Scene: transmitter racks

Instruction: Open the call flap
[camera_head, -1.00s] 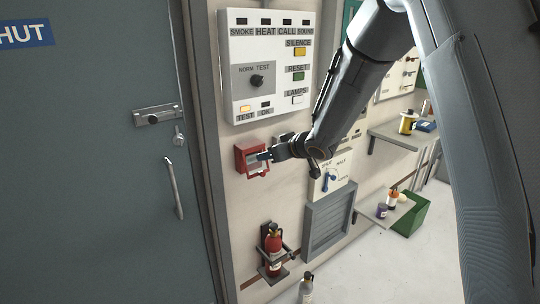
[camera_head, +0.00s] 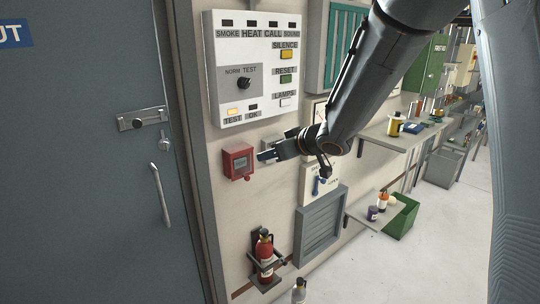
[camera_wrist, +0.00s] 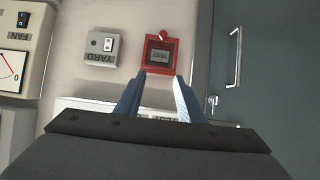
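A small red call box (camera_head: 238,162) is mounted on the wall beside the door frame, below the white alarm panel. A grey labelled plate shows in its front; I cannot tell for sure whether a clear flap covers it. The box also shows upside down in the wrist view (camera_wrist: 161,53), with a small red knob at its upper edge. My gripper (camera_head: 266,155) is just right of the box in the head view. In the wrist view, its two blue-grey fingers (camera_wrist: 158,88) are apart with nothing between them, pointing towards the box. Contact is not visible.
A white alarm panel (camera_head: 252,70) is above the box. A grey YARD switch box (camera_wrist: 102,48) is beside it. The grey door (camera_head: 75,180) with a handle is to the left. A red extinguisher (camera_head: 264,247) hangs below.

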